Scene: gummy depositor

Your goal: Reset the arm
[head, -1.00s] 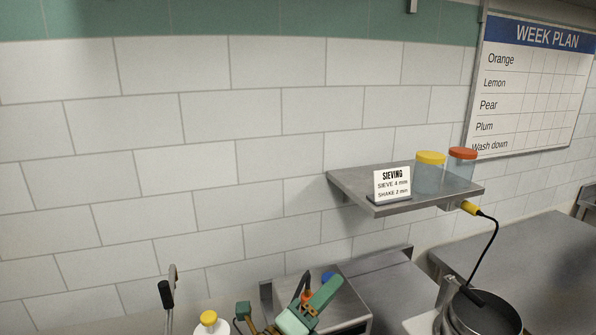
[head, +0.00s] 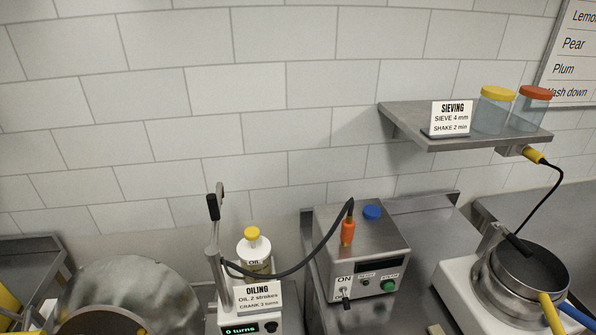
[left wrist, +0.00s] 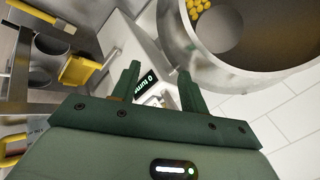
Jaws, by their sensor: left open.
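My left gripper (left wrist: 158,80) shows in the left wrist view, its two green fingers apart with no object held between them. Past the fingers is the white oiling unit with its "0 turns" display (left wrist: 144,84). A big round metal drum (left wrist: 185,45) with yellow pieces inside fills the upper right of that view. Neither gripper shows in the head view now. There the oiling unit's display (head: 240,329) reads 0 turns, below the "OILING" sign (head: 260,297).
A steel box (head: 385,245) with a green button and an orange plug stands right of the oiling unit. A round metal pan (head: 529,272) is at the right. A wall shelf (head: 455,140) holds two jars. Yellow-handled items (left wrist: 78,70) lie left in the wrist view.

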